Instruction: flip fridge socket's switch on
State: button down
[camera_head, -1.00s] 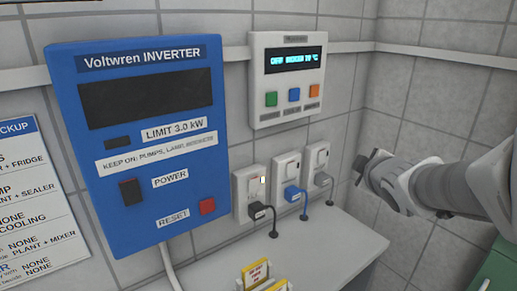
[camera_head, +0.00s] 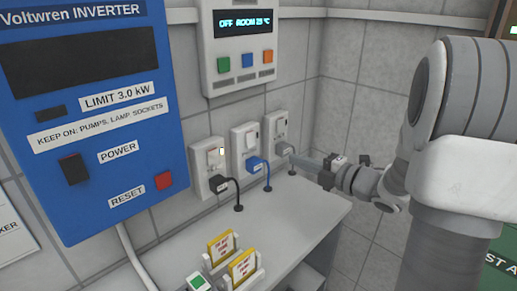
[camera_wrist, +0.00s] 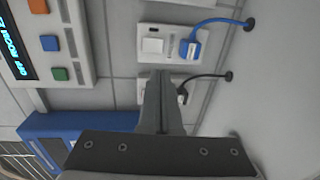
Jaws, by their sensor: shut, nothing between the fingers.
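Three wall sockets with rocker switches stand in a row. The left socket (camera_head: 209,160) has a black plug and a small lit light. The middle socket (camera_head: 238,140) has a blue plug (camera_head: 255,164); it also shows in the wrist view (camera_wrist: 165,38). The right socket (camera_head: 281,125) has a grey plug. I cannot tell which is the fridge's. My gripper (camera_head: 303,159) is shut and empty, its fingers pointing left near the right socket in the head view. In the wrist view the fingers (camera_wrist: 160,75) partly hide the black-plug socket (camera_wrist: 183,83). Contact is not visible.
A blue inverter (camera_head: 90,130) hangs left of the sockets. A white control panel (camera_head: 228,80) with three buttons hangs above them. The white counter (camera_head: 300,215) below holds yellow cards (camera_head: 222,247) in a holder. Plug cords run down to the counter.

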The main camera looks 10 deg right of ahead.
aim_at(252, 145)
jog(key=x, duration=1.4)
jog(key=shift+b, duration=0.3)
jog(key=shift+w+a+f+b, duration=0.15)
jog(key=shift+f+b, duration=0.2)
jog(key=shift+b, duration=0.65)
jog(key=shift+r+p, duration=0.3)
jog(key=shift+r, duration=0.05)
jog(key=shift+f, duration=0.1)
